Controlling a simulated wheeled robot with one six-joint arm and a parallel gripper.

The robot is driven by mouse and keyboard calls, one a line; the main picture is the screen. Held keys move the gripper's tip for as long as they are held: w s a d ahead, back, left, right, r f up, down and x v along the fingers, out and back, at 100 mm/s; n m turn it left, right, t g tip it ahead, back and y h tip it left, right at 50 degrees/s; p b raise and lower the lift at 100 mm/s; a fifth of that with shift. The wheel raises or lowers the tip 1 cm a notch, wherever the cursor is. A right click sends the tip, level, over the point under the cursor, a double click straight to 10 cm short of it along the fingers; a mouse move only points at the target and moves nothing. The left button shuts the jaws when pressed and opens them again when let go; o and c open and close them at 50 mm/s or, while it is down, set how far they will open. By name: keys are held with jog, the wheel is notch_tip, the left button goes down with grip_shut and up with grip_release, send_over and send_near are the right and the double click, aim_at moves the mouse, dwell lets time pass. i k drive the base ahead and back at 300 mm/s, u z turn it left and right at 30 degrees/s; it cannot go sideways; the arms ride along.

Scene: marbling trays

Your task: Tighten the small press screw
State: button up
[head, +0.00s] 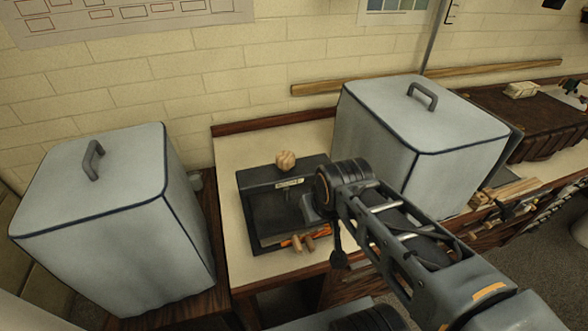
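A small dark box-shaped press (246,205) with an open front stands on the pale table top. A round wooden knob (285,160) sits at its top back edge, above a small light label. I cannot make out a screw thread below the knob. My gripper (308,208) is at the right side of the press, in front of its opening and lower than the knob in the picture. My wrist covers the press's right part and most of the gripper, so its fingers are not clear. Short wooden pegs (302,243) and an orange strip show at the press's front lower edge.
Large grey lidded boxes stand on both sides, one at left (110,220) and one at right (425,130). The pale table top (232,150) is bare left of and behind the press. A brick wall closes the back. A dark brown case (530,110) is farther right.

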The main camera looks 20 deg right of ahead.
aim_at(285, 159)
jog(key=k, duration=1.4)
jog(key=z, duration=0.4)
jog(key=i, duration=1.6)
jog(key=u, duration=0.8)
